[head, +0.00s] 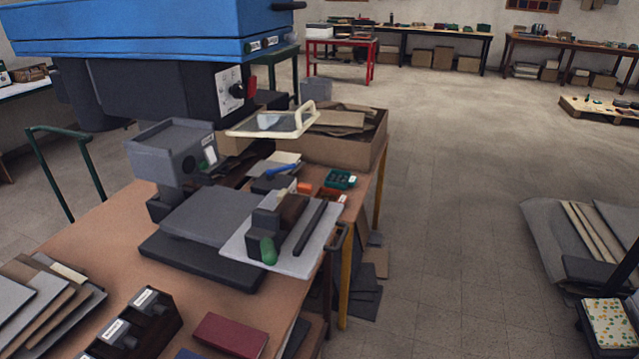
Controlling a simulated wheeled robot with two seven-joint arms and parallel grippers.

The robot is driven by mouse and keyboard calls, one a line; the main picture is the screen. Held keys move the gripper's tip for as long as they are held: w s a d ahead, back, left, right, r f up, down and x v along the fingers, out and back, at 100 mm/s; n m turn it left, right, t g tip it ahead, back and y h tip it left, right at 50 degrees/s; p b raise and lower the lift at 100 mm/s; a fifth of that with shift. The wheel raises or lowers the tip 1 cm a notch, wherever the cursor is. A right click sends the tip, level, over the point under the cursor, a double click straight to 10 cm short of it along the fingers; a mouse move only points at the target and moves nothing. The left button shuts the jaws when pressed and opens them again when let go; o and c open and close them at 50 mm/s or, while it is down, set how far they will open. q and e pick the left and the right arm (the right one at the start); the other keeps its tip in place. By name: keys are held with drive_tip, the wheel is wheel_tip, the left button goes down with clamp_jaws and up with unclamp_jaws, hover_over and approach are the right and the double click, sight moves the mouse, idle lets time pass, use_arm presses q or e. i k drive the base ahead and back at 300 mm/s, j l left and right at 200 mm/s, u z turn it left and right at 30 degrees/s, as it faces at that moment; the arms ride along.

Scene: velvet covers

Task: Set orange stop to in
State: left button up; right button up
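A small orange block (304,187), possibly the orange stop, shows on the workbench (95,232) among small items behind the pale plate. It is too small to tell whether it is set in or out. A dark grey machine (175,150) with a flat grey bed (212,216) stands on the bench in front of it. The pale plate (318,252) carries dark blocks, a dark bar and a green knob (268,250). Neither of my grippers is in view.
A cardboard box (335,150) sits at the bench's far end, near a green container (340,180). A black holder (135,325) and maroon book (230,336) lie at the front. The floor (450,220) right of the bench is largely clear.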

sight(302, 188)
drive_tip(key=i+l+z, duration=0.1)
drive_tip(key=i+l, duration=0.15)
drive_tip(key=l, duration=0.2)
drive_tip(key=i+l+z, duration=0.15)
drive_tip(key=l, duration=0.3)
drive_tip(key=i+l+z, duration=0.1)
drive_tip(key=i+l, duration=0.3)
